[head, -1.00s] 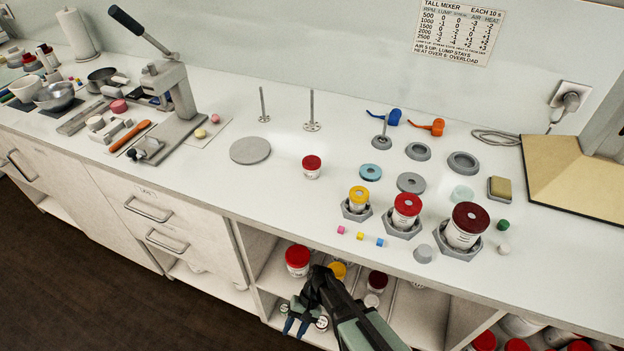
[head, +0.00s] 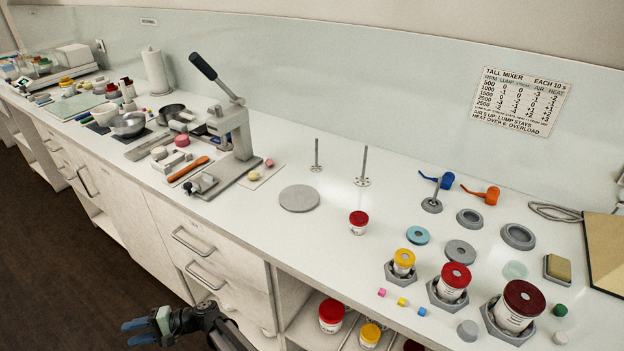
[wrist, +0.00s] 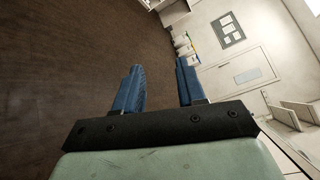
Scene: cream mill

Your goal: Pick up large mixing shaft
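Two thin grey mixing shafts stand upright on the white counter (head: 250,205) in the head view. The taller one, with a wider disc foot, is the large mixing shaft (head: 363,167). The smaller shaft (head: 317,156) stands to its left. My gripper (head: 133,331) is low at the bottom left, in front of the drawers and below the counter top, far from both shafts. In the wrist view its two blue fingers (wrist: 158,88) are apart with nothing between them, facing the brown floor and a far wall. The wrist view shows no shaft.
A red-lidded jar (head: 358,223) and a grey disc (head: 299,198) stand in front of the shafts. A lever press (head: 232,135) is to the left. Lidded jars in hexagonal holders (head: 453,282), rings and blue and orange pieces (head: 482,195) are to the right. Clear counter surrounds the shafts.

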